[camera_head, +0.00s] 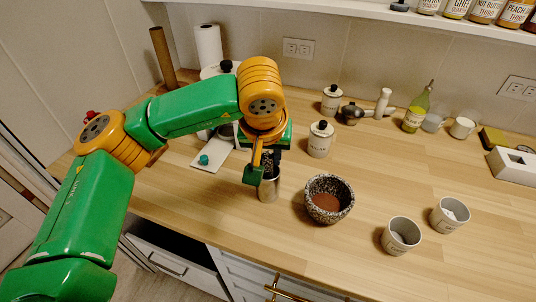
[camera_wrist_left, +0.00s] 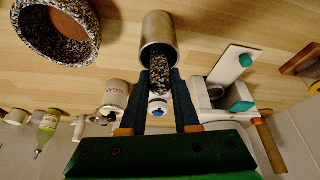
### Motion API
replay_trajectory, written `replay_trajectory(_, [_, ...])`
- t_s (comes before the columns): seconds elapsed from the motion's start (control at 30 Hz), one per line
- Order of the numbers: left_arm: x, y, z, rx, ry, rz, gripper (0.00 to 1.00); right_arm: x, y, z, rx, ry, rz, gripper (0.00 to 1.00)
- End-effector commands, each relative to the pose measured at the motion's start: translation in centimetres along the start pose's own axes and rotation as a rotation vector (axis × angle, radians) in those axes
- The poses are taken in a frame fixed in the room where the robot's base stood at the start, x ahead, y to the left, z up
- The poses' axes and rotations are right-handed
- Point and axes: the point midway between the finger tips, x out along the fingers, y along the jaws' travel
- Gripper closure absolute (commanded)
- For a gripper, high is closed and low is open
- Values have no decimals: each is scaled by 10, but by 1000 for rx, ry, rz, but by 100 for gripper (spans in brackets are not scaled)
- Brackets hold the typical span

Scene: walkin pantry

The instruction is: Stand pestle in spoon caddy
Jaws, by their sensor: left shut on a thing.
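The pestle (camera_wrist_left: 160,74), dark and speckled like granite, is held between the fingers of my left gripper (camera_wrist_left: 162,88). In the head view my left gripper (camera_head: 266,166) is directly above the spoon caddy (camera_head: 269,190), a plain metal cylinder upright near the counter's front edge. In the left wrist view the pestle's far end lies at the mouth of the caddy (camera_wrist_left: 158,28) and appears to reach inside it. How deep it sits is hidden. My right gripper is not in view.
A speckled mortar (camera_head: 329,198) with a reddish inside stands just right of the caddy. Two grey cups (camera_head: 401,235) (camera_head: 449,215) stand further right. A lidded white canister (camera_head: 320,140) is behind. A white spoon rest (camera_head: 212,155) lies left.

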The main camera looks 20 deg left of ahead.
Motion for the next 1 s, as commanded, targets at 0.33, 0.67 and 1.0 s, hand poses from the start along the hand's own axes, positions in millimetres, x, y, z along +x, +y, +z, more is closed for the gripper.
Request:
replay_trajectory(0.33, [4, 0, 2, 0, 1, 0, 100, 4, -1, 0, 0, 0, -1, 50])
replay_trajectory(0.67, [6, 0, 2, 0, 1, 0, 35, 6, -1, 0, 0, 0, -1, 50])
replay_trajectory(1.0, [6, 0, 2, 0, 0, 0, 5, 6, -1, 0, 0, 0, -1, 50])
